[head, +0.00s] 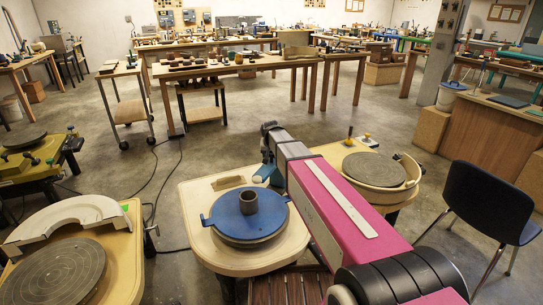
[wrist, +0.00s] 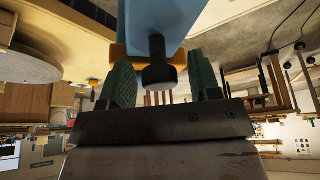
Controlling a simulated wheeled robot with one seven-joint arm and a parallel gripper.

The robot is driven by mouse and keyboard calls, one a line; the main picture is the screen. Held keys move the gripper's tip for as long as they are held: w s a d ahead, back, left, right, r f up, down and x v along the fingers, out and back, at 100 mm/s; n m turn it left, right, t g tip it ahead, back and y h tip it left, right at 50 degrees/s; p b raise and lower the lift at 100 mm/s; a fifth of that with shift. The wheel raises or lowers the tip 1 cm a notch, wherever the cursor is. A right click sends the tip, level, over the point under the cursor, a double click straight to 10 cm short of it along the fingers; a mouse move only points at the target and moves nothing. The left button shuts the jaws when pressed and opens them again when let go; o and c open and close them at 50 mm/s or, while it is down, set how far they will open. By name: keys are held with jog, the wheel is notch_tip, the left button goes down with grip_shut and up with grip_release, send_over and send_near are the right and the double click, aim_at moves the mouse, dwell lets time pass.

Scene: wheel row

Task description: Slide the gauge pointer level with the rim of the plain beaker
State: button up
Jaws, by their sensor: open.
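A dark, plain cylindrical beaker (head: 249,201) stands upright on the blue round wheel plate (head: 222,228) in the head view. In the wrist view, a blue upright part (wrist: 162,22) with an orange piece (wrist: 120,52) and a black knob (wrist: 158,70) is close in front of the camera. It looks like the gauge; its pointer tip cannot be made out. My gripper (wrist: 163,80) is open, its green fingers on either side of the black knob with gaps visible. In the head view my arm hides most of the gauge, and a small blue part (head: 265,173) shows beside it.
The wheel's cream table (head: 205,250) holds the beaker. Another wheel (head: 374,169) stands to the right, and others stand at the left (head: 55,272). A black chair (head: 485,205) is at the right. Open concrete floor lies behind, before the wooden tables (head: 240,66).

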aim_at(272, 160)
grip_shut()
jog(key=shift+f, duration=1.6)
grip_release()
jog(key=shift+r, duration=0.1)
jog(key=v, duration=1)
jog(key=shift+r, duration=0.35)
